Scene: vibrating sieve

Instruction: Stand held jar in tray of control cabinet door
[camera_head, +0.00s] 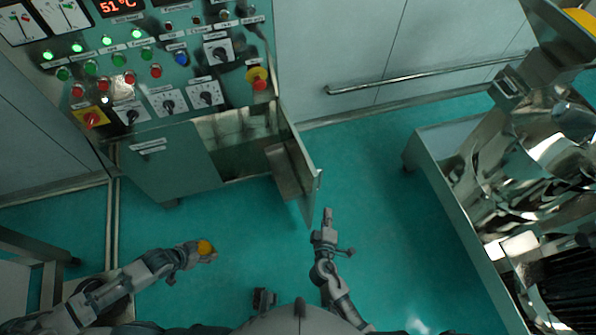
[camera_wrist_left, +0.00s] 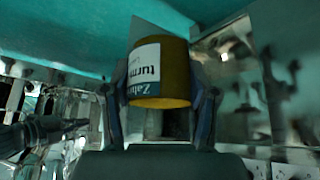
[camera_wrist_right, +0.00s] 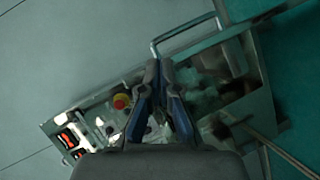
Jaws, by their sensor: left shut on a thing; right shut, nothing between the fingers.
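The held jar is yellow-orange with a white and blue label. In the left wrist view the jar (camera_wrist_left: 172,58) sits between the two fingers of my left gripper (camera_wrist_left: 160,95). In the head view my left gripper (camera_head: 198,250) holds it above the floor, left of and nearer than the cabinet door. The control cabinet door (camera_head: 306,175) stands open, edge toward me. A tray (camera_head: 284,171) is on its inner side; its inside is hard to see. My right gripper (camera_head: 327,216) is shut and empty, just to the right of the door's near end.
The control cabinet (camera_head: 170,160) has a button panel above and an open compartment. A shiny metal machine (camera_head: 530,170) stands on the right, with a metal frame (camera_head: 450,195) along its side. A wall rail (camera_head: 425,78) runs behind. Green floor (camera_head: 240,225) between my grippers is clear.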

